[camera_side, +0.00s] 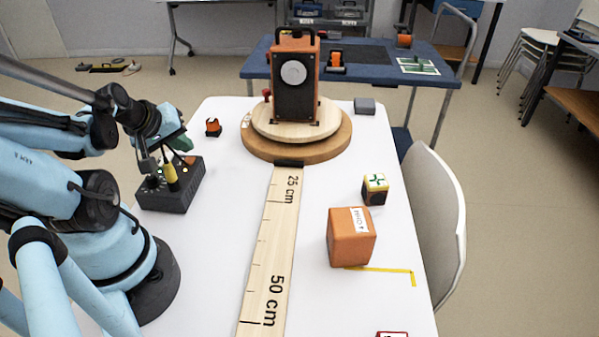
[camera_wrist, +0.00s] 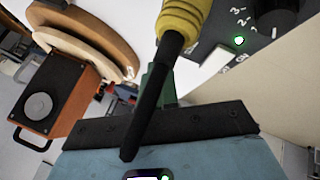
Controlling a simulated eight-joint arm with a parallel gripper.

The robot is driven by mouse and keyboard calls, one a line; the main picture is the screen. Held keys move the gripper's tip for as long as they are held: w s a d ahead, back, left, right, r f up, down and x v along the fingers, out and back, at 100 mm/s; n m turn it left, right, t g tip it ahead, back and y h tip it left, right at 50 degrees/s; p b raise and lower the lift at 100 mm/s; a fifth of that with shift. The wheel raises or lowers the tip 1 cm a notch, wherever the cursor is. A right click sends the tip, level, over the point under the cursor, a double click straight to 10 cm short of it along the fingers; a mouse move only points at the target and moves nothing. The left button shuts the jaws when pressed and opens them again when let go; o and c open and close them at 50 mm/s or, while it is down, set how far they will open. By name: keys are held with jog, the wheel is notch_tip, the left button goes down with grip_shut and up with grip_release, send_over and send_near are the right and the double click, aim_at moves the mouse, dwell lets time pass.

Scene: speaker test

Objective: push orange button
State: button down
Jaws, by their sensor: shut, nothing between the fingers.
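A black control box (camera_side: 172,190) with small knobs stands on the left of the white table. Its dark panel (camera_wrist: 235,45) with white numerals and a lit green lamp shows in the wrist view. My gripper (camera_side: 166,172) is shut and empty, pointing down close over the box; I cannot tell whether it touches. A yellow piece with a dark rod (camera_wrist: 180,25) shows at the gripper, partly covering the panel. A small orange-red patch (camera_side: 189,160) lies at the box's back edge; I cannot tell if it is the orange button.
An orange speaker (camera_side: 294,75) stands on a round wooden turntable (camera_side: 335,146) at the back. A wooden ruler (camera_side: 268,250) runs down the middle. An orange box (camera_side: 350,240) and a small cube (camera_side: 375,189) stand at right. A small orange item (camera_side: 213,127) lies behind the control box.

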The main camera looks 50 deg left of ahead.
aim_at(188, 160)
jog(key=shift+f, duration=0.15)
dwell(0.5)
jog(key=shift+f, duration=0.3)
jog(key=shift+f, duration=0.5)
dwell(0.6)
jog(key=shift+r, duration=0.95)
notch_tip(188, 160, up, 6)
dwell(0.6)
